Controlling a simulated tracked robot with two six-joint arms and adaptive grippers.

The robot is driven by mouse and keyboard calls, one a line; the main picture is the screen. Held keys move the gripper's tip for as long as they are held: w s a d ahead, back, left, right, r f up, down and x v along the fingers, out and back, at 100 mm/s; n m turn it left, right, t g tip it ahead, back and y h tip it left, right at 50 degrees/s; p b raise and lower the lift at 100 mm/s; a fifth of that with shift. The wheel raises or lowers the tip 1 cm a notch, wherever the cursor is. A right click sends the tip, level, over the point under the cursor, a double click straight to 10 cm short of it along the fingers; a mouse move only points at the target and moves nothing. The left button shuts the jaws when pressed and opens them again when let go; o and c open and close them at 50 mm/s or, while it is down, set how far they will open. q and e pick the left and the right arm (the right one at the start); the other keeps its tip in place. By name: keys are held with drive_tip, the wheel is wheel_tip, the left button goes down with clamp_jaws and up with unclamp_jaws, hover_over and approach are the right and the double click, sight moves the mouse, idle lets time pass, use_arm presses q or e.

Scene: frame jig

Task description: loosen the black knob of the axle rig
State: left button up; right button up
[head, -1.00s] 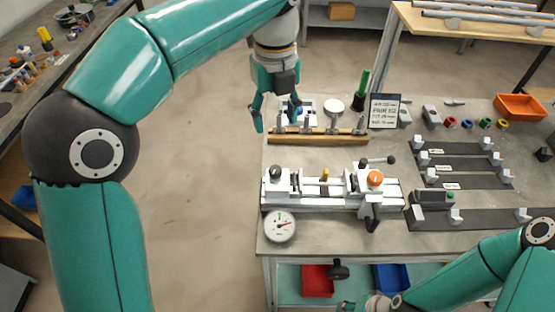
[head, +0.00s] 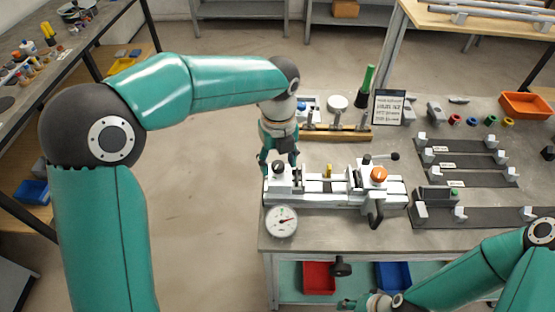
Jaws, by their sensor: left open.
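The axle rig (head: 330,196) is a white fixture along the left part of the bench. Its black knob (head: 279,168) stands at the left end, and an orange knob (head: 378,174) stands toward the right end. My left gripper (head: 278,157) is open and points down at the rig's left end. Its fingers show just behind and above the black knob; I cannot tell whether they touch it. My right gripper (head: 352,302) is partly cut off at the bottom edge, and its fingers are too unclear to read.
A round dial gauge (head: 281,221) lies in front of the rig's left end. Behind the rig are a wooden rack (head: 335,133), a sign (head: 388,107) and a green-handled tool (head: 367,82). Dark plates with grey blocks (head: 460,161) fill the right.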

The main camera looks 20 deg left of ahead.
use_arm(q)
drive_tip(key=shift+a, duration=0.1)
clamp_jaws()
drive_tip(key=shift+n, duration=0.4)
drive_tip(key=n, duration=2)
drive_tip(key=shift+b, duration=0.3)
drive_tip(key=shift+n, duration=0.3)
